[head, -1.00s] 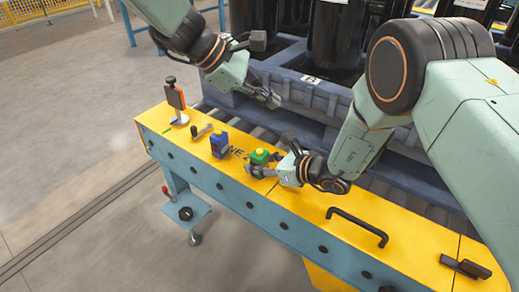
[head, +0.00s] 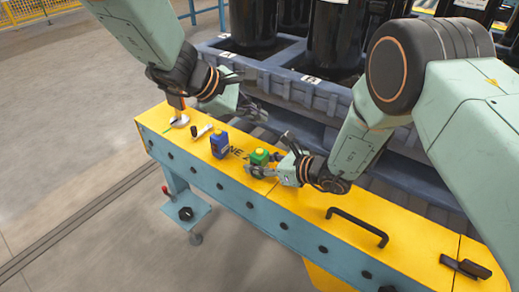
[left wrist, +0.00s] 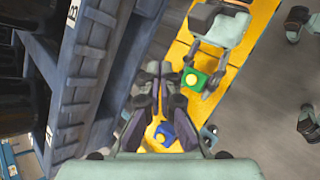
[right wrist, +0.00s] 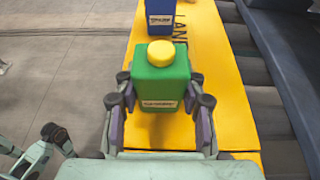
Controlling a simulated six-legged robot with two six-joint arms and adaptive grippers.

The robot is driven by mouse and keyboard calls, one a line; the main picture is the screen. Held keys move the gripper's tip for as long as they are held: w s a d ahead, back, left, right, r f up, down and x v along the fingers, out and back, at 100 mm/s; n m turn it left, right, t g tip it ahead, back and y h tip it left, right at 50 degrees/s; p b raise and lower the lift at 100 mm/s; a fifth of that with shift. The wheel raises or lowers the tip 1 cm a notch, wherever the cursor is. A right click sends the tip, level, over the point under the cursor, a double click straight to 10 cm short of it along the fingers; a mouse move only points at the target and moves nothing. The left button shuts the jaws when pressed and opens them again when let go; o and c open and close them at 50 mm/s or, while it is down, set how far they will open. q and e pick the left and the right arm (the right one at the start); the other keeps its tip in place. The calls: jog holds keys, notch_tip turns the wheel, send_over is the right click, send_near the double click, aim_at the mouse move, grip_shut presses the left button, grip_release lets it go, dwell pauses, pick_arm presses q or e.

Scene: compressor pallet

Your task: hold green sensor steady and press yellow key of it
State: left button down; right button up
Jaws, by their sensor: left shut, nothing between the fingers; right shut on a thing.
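The green sensor (head: 259,157) stands upright on the yellow beam top. In the right wrist view the green sensor (right wrist: 158,88) has a round yellow key (right wrist: 161,53) on top and a small label on its front. My right gripper (head: 264,169) is shut on its sides, one finger on each side, with the key uncovered. My left gripper (head: 254,113) is shut and empty, above and behind the beam, apart from the sensor. In the left wrist view its closed fingertips (left wrist: 160,72) appear beside the green sensor (left wrist: 196,78).
A blue sensor (head: 219,145) with a yellow key stands left of the green one. A black bar handle (head: 357,226) is at right. A grey-blue pallet (head: 310,93) carries black compressors behind.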

aim_at(256, 152)
pick_arm(q)
jog(key=shift+f, duration=3.65)
jog(key=shift+f, duration=0.4)
jog(key=shift+f, duration=0.45)
jog(key=shift+r, duration=0.85)
jog(key=shift+r, duration=0.1)
jog(key=shift+r, duration=2.45)
